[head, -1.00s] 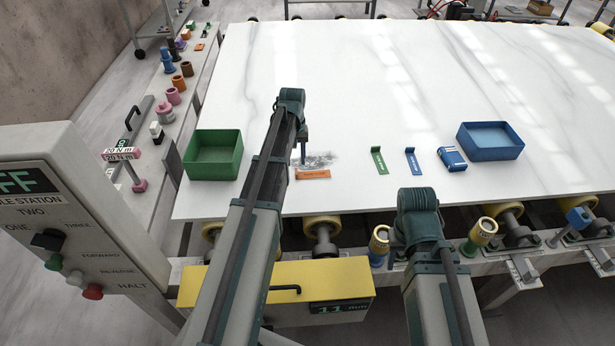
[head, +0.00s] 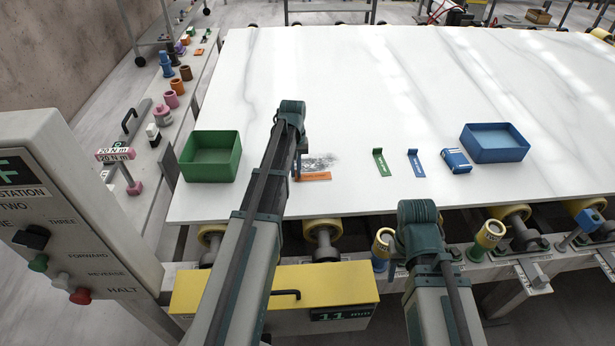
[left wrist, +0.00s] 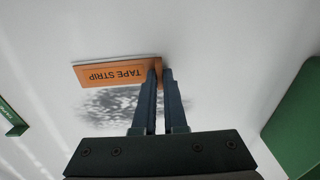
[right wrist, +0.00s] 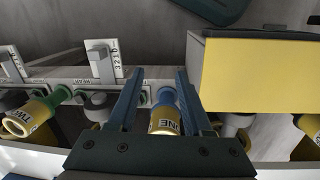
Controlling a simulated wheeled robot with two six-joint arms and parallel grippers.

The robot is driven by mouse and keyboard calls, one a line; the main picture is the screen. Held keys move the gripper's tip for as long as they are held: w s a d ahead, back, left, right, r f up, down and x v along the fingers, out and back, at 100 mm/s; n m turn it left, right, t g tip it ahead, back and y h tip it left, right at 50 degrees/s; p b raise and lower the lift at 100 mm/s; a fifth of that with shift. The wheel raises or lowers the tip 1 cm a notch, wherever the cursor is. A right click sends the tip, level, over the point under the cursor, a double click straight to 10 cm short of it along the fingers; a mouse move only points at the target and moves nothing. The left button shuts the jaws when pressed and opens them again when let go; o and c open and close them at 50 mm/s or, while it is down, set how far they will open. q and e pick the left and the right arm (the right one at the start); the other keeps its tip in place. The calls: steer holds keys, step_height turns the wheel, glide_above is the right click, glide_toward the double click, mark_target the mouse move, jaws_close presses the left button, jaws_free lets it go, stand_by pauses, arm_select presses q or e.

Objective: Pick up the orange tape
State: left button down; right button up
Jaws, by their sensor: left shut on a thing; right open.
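The orange tape (head: 315,177) lies near the slab's front edge, below a grey smudge. In the left wrist view it is a flat orange strip (left wrist: 112,73) marked "TAPE STRIP". My left gripper (head: 297,177) is down at its end, and in the left wrist view the fingertips (left wrist: 161,72) are shut on that end, with a raised edge between them. The tape seems still at slab level. My right gripper (right wrist: 158,75) is open and empty, in front of the slab's edge, facing a yellow and blue cylinder marked "ONE" (right wrist: 165,118).
A green bin (head: 211,157) stands left of the tape, a blue bin (head: 494,143) far right. The slab (head: 340,80) behind is clear.

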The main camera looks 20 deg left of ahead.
arm_select(q)
steer(key=shift+r, duration=0.15)
steer(key=shift+r+p, duration=0.55)
steer(key=shift+p, duration=0.2)
step_height(320, 180, up, 3)
steer(key=p, duration=0.3)
steer(key=s+a, duration=0.1)
steer(key=a, duration=0.4)
steer(key=s+a, duration=0.1)
steer(key=a, duration=0.4)
steer(key=s+a, duration=0.1)
steer(key=a, duration=0.4)
steer(key=shift+a+r, duration=0.3)
steer(key=shift+a, duration=0.05)
